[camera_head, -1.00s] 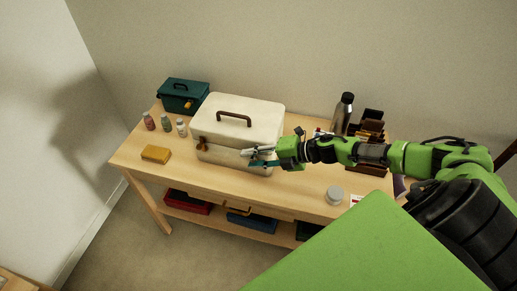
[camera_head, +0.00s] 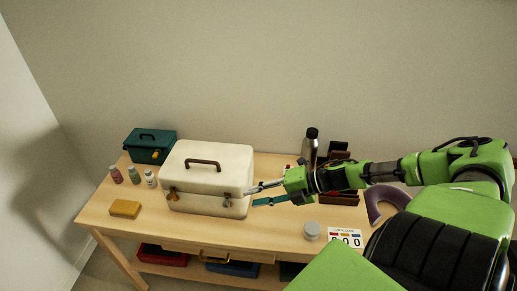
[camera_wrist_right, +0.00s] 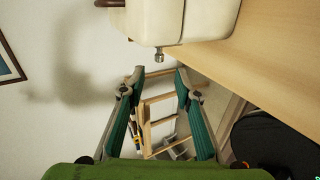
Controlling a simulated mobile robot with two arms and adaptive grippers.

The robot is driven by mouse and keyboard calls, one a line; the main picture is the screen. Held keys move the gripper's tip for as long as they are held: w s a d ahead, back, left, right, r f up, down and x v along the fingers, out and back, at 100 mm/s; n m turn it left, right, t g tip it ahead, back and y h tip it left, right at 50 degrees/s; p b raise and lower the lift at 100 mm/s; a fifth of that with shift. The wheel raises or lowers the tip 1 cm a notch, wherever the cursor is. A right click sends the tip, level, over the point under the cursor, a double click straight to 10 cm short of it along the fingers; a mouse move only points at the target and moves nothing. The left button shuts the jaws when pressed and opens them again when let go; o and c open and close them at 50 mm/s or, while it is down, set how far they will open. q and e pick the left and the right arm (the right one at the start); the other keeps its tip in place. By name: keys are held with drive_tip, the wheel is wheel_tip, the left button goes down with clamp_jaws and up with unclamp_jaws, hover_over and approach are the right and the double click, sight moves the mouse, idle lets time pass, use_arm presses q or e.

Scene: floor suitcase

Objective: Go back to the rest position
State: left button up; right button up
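My right gripper (camera_head: 249,197) is open and empty just right of the front right corner of a cream case (camera_head: 195,197). In the right wrist view my gripper (camera_wrist_right: 160,72) has its two fingers spread, with nothing between them. The cream case also shows at the top of that view (camera_wrist_right: 210,18), with a metal latch (camera_wrist_right: 159,55) just beyond the fingertips. The case is closed, with a brown handle (camera_head: 203,163) on its lid. My left gripper is not in view.
The wooden table (camera_head: 190,228) also holds a teal box (camera_head: 150,150), small bottles (camera_head: 133,175), a yellow sponge (camera_head: 125,208), a round grey tin (camera_head: 312,230), a number card (camera_head: 345,238) and a dark bottle (camera_head: 310,148). Bins sit on the shelf below. The front middle is clear.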

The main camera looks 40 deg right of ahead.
drive_tip(key=shift+s+r, duration=0.15)
drive_tip(key=shift+d, duration=0.1)
idle(0.5)
